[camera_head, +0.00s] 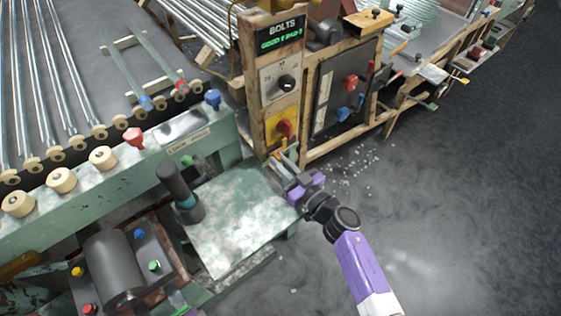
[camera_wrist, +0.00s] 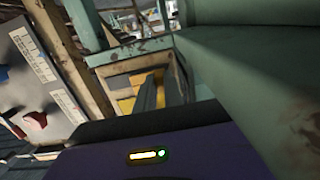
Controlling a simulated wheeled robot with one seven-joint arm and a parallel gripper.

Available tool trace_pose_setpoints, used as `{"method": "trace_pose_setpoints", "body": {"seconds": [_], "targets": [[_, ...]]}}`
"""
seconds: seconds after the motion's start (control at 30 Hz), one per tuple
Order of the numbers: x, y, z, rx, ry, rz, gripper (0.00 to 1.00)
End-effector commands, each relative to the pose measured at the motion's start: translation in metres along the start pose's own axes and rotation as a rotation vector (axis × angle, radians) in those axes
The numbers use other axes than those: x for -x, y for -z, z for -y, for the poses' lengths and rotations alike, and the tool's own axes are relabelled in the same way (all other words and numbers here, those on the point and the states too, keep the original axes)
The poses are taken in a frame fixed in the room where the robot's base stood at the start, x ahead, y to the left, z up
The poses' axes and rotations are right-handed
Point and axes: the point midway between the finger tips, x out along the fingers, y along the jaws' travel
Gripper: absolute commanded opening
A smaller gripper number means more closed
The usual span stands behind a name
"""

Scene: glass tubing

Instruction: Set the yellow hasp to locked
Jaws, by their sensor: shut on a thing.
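The yellow hasp (camera_wrist: 126,104) shows in the wrist view as yellow parts inside a small wooden frame, partly hidden behind my fingers. My gripper (camera_wrist: 165,82) reaches into this frame with its dark fingers close together, shut on the hasp. In the head view my gripper (camera_head: 284,160) is at the foot of the wooden post, low down and beside the green bench's right corner. The hasp is mostly hidden there, and I cannot tell whether it is locked.
A green bench (camera_head: 235,215) stands close at left. A dark panel (camera_head: 343,88) stands at right. Open floor (camera_head: 450,200) lies right.

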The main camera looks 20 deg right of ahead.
Motion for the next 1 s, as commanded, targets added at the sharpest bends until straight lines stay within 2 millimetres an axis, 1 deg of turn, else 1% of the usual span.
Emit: {"method": "trace_pose_setpoints", "body": {"seconds": [0.77,1.0], "targets": [[0.000,0.000,-0.001,0.000,0.000,0.000,0.00],[0.000,0.002,-0.025,-0.001,-0.003,0.002,0.00]]}}
